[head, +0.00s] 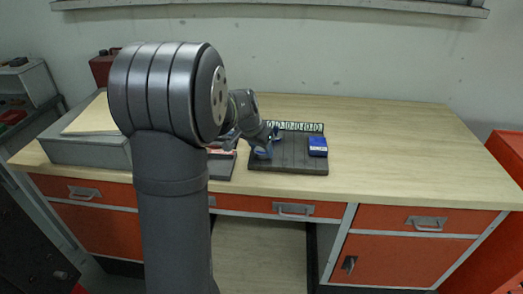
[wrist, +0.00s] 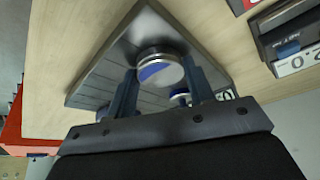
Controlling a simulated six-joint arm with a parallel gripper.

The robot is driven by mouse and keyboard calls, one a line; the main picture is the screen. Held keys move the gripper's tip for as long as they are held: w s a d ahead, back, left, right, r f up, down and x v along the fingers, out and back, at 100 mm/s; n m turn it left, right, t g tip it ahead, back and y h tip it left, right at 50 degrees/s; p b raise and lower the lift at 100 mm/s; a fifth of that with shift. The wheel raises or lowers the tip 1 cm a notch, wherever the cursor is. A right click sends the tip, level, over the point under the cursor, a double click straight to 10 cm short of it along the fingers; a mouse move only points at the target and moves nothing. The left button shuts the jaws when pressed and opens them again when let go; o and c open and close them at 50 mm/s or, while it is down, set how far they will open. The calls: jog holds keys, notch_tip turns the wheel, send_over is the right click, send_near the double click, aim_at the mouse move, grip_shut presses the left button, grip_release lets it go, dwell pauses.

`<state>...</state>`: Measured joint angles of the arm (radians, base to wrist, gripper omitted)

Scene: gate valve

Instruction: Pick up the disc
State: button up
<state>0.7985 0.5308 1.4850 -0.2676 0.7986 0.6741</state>
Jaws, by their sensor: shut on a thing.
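The disc (wrist: 160,68), a round metal piece with a blue face, is between the two fingers of my gripper (wrist: 159,65) in the wrist view. My gripper is shut on it, with one finger on each side. In the head view my gripper (head: 263,148) is at the left part of a dark board (head: 290,167) on the bench, and the disc is hard to make out there. I cannot tell whether the disc touches the board.
A second round metal piece (wrist: 180,96) shows partly behind the right finger. A blue block (head: 318,146) sits at the board's right side, and a strip of number labels (head: 300,127) stands along its back. The bench's right side is clear.

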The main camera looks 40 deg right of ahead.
aim_at(261, 151)
jog(key=shift+r, duration=0.6)
notch_tip(261, 151, up, 3)
jog(key=shift+f, duration=0.15)
jog(key=s+d+r, duration=0.2)
jog(key=s+r, duration=0.5)
jog(key=s, duration=0.4)
jog(key=w+a+f+n, duration=0.1)
jog(key=w+a+f, duration=0.1)
jog(key=w+a, duration=0.5)
jog(key=w+a+f+n+t, duration=0.1)
jog(key=w+a+f+n, duration=0.1)
jog(key=w+a, duration=0.5)
jog(key=w+a+f+n+y, duration=0.1)
jog(key=w+a+f+n, duration=0.1)
jog(key=w+a+f, duration=0.2)
jog(key=shift+w+a+t, duration=0.3)
jog(key=shift+w+a, duration=1.6)
jog(key=shift+w, duration=0.2)
jog(key=shift+w+a+f, duration=0.25)
jog(key=shift+w+f, duration=0.15)
jog(key=shift+f, duration=1.9)
jog(key=shift+f, duration=0.15)
